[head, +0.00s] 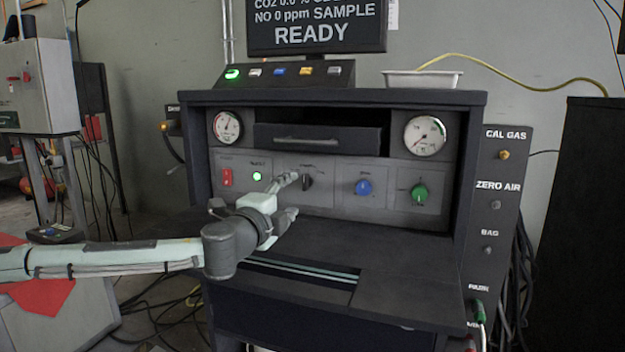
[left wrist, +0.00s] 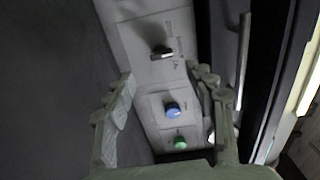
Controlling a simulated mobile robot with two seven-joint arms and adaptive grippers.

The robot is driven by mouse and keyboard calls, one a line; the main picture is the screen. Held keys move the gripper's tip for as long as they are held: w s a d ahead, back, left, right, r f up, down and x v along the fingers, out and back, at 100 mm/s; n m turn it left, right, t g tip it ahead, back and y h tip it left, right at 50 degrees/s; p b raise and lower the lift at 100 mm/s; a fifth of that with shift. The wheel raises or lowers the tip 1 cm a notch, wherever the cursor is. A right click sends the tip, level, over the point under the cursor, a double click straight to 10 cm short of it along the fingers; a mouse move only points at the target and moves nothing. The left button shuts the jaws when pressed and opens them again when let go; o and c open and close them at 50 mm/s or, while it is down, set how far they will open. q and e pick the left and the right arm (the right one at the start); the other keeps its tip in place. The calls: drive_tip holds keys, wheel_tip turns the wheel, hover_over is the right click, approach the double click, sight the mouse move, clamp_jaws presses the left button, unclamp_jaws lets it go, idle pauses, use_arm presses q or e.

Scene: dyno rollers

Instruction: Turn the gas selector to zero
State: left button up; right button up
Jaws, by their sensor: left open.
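The gas selector appears to be the black knob (head: 307,182) in the middle of the grey panel; its small label is too blurred to read. It also shows in the left wrist view (left wrist: 162,52), with a pale line on its edge. My left gripper (head: 290,196) is open, just in front of the panel, slightly left of and below the knob. In the left wrist view its fingers (left wrist: 165,84) stand apart with nothing between them, and the knob lies beyond the tips. I see no contact with the knob. My right gripper is not in view.
A blue knob (head: 363,187) and a green knob (head: 419,194) sit right of the black one. A red switch (head: 227,178) and lit green lamp (head: 257,176) sit left. A drawer (head: 318,138) with a handle is above. The dark worktop (head: 400,250) is mostly clear.

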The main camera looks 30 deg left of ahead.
sight(304, 184)
use_arm(q)
drive_tip(key=shift+w, duration=0.3)
drive_tip(key=shift+w+a+r, duration=0.15)
drive_tip(key=shift+w, duration=0.15)
drive_tip(key=p+x, duration=0.1)
drive_tip(key=x, duration=0.5)
drive_tip(key=shift+w, duration=0.25)
drive_tip(key=c, duration=1.2)
drive_tip(key=shift+o, duration=0.2)
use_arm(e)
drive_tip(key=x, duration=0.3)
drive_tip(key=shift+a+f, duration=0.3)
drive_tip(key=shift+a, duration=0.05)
